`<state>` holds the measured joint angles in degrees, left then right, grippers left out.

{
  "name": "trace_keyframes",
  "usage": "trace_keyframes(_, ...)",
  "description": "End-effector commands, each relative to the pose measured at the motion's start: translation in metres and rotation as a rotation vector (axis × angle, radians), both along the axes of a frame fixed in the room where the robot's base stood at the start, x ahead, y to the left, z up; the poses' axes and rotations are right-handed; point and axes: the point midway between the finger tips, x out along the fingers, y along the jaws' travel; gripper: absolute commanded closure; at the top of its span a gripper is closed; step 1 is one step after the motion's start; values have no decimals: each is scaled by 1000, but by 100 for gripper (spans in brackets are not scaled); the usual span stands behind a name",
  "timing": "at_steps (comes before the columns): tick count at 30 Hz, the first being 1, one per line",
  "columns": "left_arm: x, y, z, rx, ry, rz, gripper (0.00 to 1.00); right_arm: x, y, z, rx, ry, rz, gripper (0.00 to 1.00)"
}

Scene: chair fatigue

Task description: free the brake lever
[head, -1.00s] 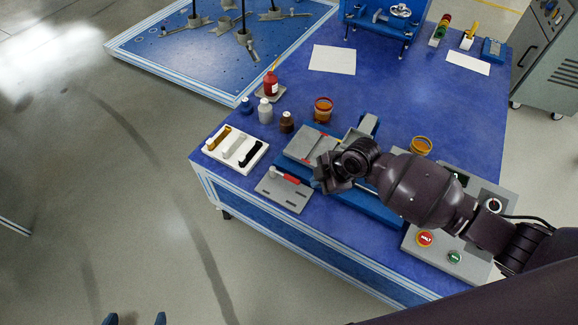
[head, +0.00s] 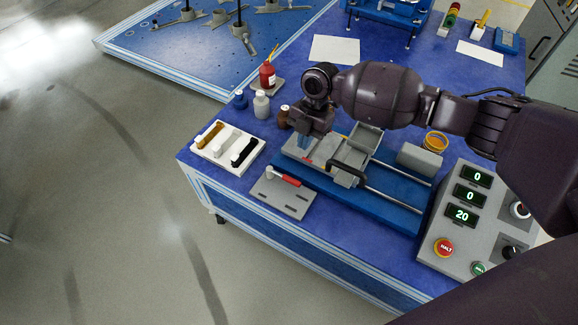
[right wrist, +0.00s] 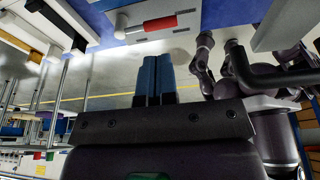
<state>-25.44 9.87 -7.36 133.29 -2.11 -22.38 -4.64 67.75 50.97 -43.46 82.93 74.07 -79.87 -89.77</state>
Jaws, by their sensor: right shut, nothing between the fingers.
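A grey device on a blue base (head: 385,208) stands on the table, with a grey carriage and a curved black handle (head: 347,174). A red-handled piece (head: 286,179) lies on a slotted grey plate in front; it also shows in the right wrist view (right wrist: 160,24). I cannot tell for sure which part is the brake lever. My right gripper (head: 304,142) is over the device's left end, its blue fingers (right wrist: 154,80) shut and empty. It hides part of the device. In the right wrist view the black handle (right wrist: 238,65) is right of the fingers, apart from them. My left gripper is out of view.
A white tray (head: 212,160) with several coloured pieces is on the left. Bottles (head: 262,105) stand behind it. A control box (head: 466,222) with displays and a red HALT button (head: 444,247) is on the right. Paper sheets lie farther back.

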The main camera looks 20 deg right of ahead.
Motion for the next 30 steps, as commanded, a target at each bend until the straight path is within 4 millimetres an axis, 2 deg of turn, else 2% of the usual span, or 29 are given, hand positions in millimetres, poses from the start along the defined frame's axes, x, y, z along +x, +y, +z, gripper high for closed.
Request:
trace_keyframes(1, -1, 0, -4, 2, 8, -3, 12, 2, -2, -6, -2, 13, 13, 100)
trace_keyframes(10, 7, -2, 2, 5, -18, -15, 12, 8, -6, 0, -5, 22, 43, 100)
trace_keyframes(19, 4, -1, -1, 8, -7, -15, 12, 7, -5, -5, -5, 23, 41, 100)
trace_keyframes(23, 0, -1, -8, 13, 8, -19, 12, 4, -2, -19, -5, 26, 41, 100)
trace_keyframes(30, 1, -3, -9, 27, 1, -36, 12, -5, 7, -60, -4, 32, 41, 100)
